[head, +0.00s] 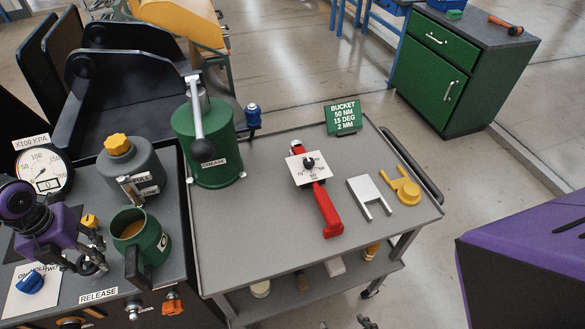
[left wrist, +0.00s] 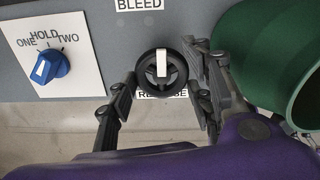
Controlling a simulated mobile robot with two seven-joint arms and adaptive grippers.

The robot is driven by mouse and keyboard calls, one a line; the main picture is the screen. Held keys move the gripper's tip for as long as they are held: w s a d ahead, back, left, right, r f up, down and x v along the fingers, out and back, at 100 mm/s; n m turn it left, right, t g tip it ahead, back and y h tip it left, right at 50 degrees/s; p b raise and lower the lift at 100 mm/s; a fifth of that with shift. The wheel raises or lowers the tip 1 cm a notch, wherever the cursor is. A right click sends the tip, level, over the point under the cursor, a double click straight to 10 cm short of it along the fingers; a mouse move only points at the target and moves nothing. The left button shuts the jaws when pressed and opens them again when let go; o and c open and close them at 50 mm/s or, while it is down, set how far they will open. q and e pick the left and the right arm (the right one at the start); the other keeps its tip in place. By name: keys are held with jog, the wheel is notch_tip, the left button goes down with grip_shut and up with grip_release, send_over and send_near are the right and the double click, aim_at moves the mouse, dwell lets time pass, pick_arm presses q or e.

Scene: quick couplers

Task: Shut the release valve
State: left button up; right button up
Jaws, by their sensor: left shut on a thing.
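The release valve is a black handwheel (left wrist: 150,85) with a white bar across it, set on the grey panel in the left wrist view. The white bar (left wrist: 162,63) stands upright in the picture. A label (left wrist: 176,94), partly covered, sits just below the wheel. My left gripper (left wrist: 161,70) has a finger on each side of the wheel and is shut on its rim. In the head view my left gripper (head: 88,262) is over the left cart, and the wheel is not clear there. Small dark tips at the bottom edge, perhaps my right gripper (head: 345,323), barely show.
A green mug (head: 162,241) with brown liquid stands close beside my left gripper. A blue selector knob (head: 30,281) is on its other side. A grey bottle (head: 145,165) and a pressure gauge (head: 42,170) stand behind. The cart top (head: 255,235) on the right has free room.

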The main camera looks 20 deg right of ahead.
aim_at(85, 261)
pick_arm(q)
jog(key=shift+s+a+f, duration=0.1)
pick_arm(e)
jog(key=shift+w, duration=0.1)
pick_arm(q)
jog(key=o, duration=1.1)
pick_arm(e)
jog(key=shift+a, duration=0.15)
pick_arm(q)
jog(key=shift+r, duration=0.35)
notch_tip(85, 261, up, 12)
jog(key=shift+f, duration=0.25)
pick_arm(e)
jog(key=shift+w+a+r, duration=0.1)
jog(key=shift+w+r, duration=0.05)
jog(key=shift+w, duration=0.35)
jog(key=shift+w+a+r, duration=0.1)
jog(key=shift+w, duration=0.4)
